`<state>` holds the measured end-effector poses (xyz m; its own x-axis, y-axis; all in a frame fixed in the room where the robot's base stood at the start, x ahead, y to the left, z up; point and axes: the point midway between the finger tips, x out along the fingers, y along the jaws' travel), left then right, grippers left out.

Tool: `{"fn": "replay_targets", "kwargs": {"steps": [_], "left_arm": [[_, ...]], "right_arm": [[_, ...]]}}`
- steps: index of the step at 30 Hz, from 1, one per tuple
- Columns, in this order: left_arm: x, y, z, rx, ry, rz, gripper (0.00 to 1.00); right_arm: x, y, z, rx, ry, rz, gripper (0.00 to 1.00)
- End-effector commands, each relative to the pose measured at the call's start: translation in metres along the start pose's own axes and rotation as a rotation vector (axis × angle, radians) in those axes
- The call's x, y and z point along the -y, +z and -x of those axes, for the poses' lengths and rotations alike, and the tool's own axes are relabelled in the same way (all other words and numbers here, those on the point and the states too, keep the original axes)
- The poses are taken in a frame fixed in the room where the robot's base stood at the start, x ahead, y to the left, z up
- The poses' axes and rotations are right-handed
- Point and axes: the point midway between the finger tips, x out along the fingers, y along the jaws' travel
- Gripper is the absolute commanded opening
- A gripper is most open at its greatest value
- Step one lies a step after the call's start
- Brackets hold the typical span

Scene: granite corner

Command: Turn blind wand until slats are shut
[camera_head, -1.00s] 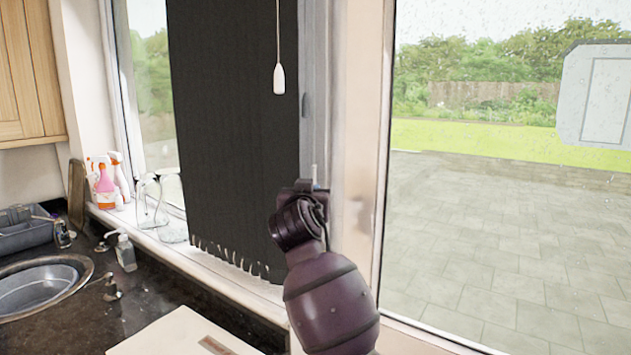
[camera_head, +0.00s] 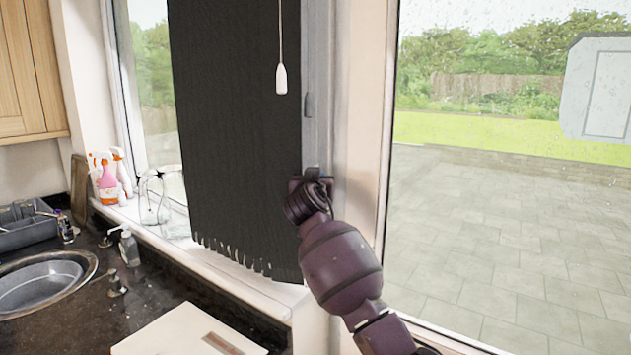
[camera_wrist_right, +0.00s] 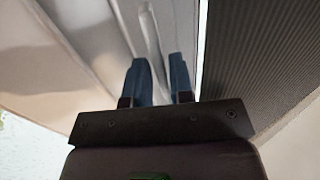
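The dark, finely ribbed blind (camera_head: 238,130) hangs in front of the left window pane, and its lower edge is ragged. In the head view my right gripper (camera_head: 312,175) is at the blind's lower right edge, beside the window frame. My left gripper is not in view.
A white cord pull (camera_head: 281,79) hangs in front of the blind. Spray bottles (camera_head: 108,180) and clear glassware (camera_head: 155,198) stand on the sill. A sink (camera_head: 42,284) and a pale box (camera_head: 185,335) are on the dark counter below.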

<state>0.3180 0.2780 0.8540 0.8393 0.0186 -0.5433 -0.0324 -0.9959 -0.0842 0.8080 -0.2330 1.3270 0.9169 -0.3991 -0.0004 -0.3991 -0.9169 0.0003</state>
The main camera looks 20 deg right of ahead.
Motion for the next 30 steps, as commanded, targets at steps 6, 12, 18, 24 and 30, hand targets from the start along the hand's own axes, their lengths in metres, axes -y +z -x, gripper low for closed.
{"fn": "replay_targets", "kwargs": {"steps": [6, 12, 18, 24, 30], "left_arm": [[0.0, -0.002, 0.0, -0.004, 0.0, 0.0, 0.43], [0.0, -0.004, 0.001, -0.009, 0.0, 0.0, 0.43], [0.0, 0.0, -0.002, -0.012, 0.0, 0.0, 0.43], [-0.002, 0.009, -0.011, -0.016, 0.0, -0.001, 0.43], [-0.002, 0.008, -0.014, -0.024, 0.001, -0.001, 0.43]], "right_arm": [[0.0, 0.0, 0.0, 0.0, 0.0, 0.0, 0.07], [0.0, 0.0, 0.0, 0.0, 0.0, 0.0, 0.0], [0.001, 0.0, 0.0, -0.002, 0.018, -0.002, 0.0], [0.002, 0.001, 0.0, -0.003, 0.081, -0.002, 0.0], [0.002, 0.0, 0.0, -0.002, 0.112, -0.001, 0.0]]}}
